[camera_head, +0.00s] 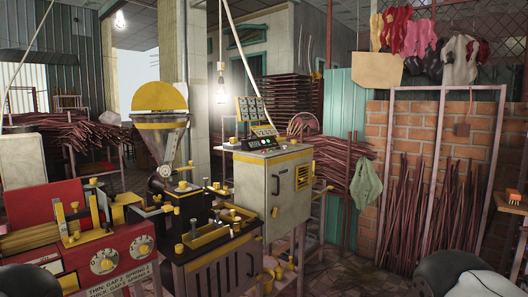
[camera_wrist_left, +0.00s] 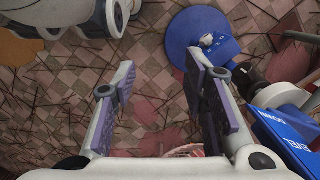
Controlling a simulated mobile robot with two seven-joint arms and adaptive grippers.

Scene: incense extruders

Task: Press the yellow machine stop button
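The machine with yellow parts stands left of centre in the head view. It has a grey hopper (camera_head: 165,143) with a yellow band and a raised yellow half-round lid (camera_head: 159,97). A grey cabinet (camera_head: 288,190) with yellow trim stands beside it, with a small dark control panel (camera_head: 262,143) on top. The buttons there are too small for me to tell which one is the stop button. My left gripper (camera_wrist_left: 163,95) is open and empty above the floor in the left wrist view, apart from the machine. My right gripper is not in view.
A red machine (camera_head: 105,250) with dials and rollers stands at the front left. A lit bulb (camera_head: 221,85) hangs near the control panel. Bundles of sticks (camera_head: 430,210) lean on the brick wall at right. Patterned floor (camera_wrist_left: 150,130) with scattered sticks lies below my left gripper.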

